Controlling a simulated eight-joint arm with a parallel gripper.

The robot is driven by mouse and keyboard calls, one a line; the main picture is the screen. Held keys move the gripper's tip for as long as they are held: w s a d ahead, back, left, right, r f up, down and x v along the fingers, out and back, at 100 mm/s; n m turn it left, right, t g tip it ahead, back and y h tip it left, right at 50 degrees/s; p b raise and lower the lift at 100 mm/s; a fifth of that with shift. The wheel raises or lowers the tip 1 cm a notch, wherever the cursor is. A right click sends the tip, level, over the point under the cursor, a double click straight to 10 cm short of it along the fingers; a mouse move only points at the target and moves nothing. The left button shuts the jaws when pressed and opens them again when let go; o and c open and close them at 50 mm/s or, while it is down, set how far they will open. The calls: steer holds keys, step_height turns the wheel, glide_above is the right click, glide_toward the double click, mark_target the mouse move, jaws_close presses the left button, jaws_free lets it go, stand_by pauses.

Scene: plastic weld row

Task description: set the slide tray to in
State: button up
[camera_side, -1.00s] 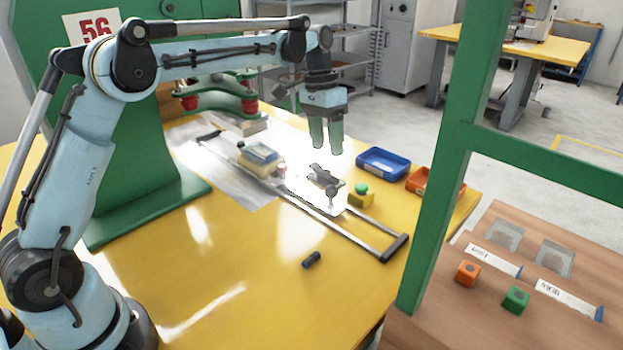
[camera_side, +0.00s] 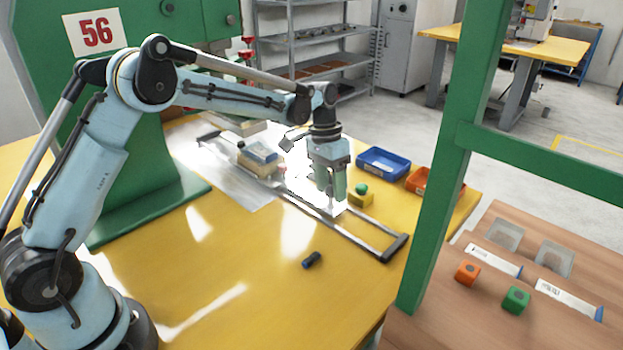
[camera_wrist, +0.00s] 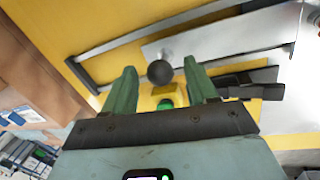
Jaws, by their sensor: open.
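The slide tray is a pale metal plate (camera_side: 298,183) on a pair of dark-ended rails (camera_side: 370,226) that run out over the yellow table. In the wrist view its plate (camera_wrist: 225,38) lies beyond my fingers, with a round dark knob (camera_wrist: 160,72) near its edge. My gripper (camera_side: 333,198) points down over the front part of the tray, its green fingers apart. In the wrist view the knob appears between the fingertips of my gripper (camera_wrist: 160,67); I cannot tell whether they touch it. In the side view my fingers hide the knob.
A yellow block with a green button (camera_side: 361,194) stands close beside my gripper. A blue bin (camera_side: 384,163) and an orange bin (camera_side: 422,181) are behind it. A small dark cylinder (camera_side: 311,260) lies in front of the rails. A green post (camera_side: 450,150) rises at the right.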

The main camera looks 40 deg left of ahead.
jaws_close()
glide_above(291, 182)
steer(key=shift+d, duration=0.1)
stand_by(0.3)
jaws_free()
steer(key=shift+r, duration=0.15)
step_height(291, 182, up, 12)
steer(key=a, duration=0.2)
steer(key=shift+w, duration=0.15)
stand_by(0.4)
steer(key=shift+a+f, duration=0.1)
steer(key=shift+f, duration=0.1)
